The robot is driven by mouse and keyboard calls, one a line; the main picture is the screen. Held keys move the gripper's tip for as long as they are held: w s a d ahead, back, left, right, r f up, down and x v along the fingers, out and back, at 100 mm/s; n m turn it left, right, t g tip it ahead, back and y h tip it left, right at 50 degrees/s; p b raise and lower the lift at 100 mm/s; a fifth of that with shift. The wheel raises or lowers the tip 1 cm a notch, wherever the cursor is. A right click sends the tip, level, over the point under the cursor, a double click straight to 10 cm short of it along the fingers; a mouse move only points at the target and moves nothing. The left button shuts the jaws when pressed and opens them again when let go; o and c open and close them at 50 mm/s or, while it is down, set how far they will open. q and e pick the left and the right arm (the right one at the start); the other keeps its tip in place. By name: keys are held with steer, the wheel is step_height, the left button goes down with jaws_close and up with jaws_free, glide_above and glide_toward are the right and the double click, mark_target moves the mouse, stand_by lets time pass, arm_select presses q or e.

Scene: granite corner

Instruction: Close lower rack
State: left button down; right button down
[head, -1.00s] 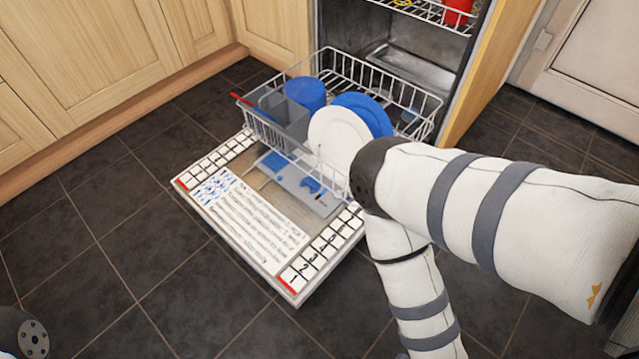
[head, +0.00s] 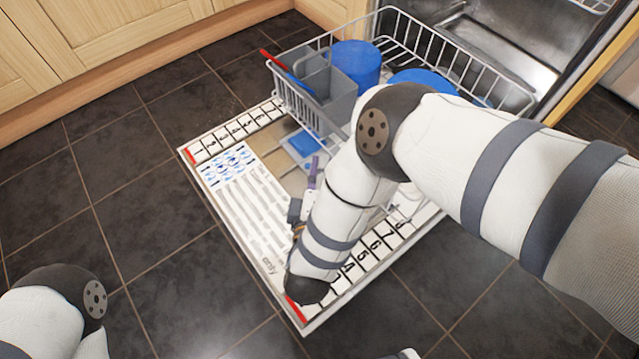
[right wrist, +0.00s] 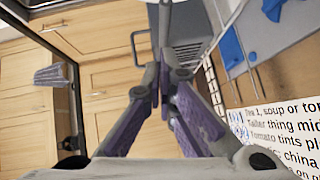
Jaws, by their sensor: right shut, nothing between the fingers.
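The lower rack (head: 462,52) is a white wire basket, pulled out over the lowered dishwasher door (head: 225,205). It holds a grey cutlery basket (head: 325,92), a blue cup (head: 357,66) and a blue plate (head: 420,78) partly hidden by my right arm. My right gripper (head: 313,172) has purple-grey fingers and sits above the door, in front of the rack's near side. In the right wrist view the fingers (right wrist: 166,72) are together and empty, pointing toward the grey basket (right wrist: 188,58). I cannot tell whether they touch the rack. My left gripper is out of view.
The door is printed with text and numbered squares along its edges. Wooden cabinets (head: 100,45) stand at the back left. Dark floor tiles (head: 130,230) are clear left of the door. My left arm shows at the lower left.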

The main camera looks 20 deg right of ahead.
steer(key=w+d, duration=0.1)
steer(key=d, duration=0.1)
steer(key=w+d+f+b, duration=0.1)
steer(key=d, duration=0.1)
steer(key=shift+w+d, duration=0.1)
steer(key=shift+w, duration=0.25)
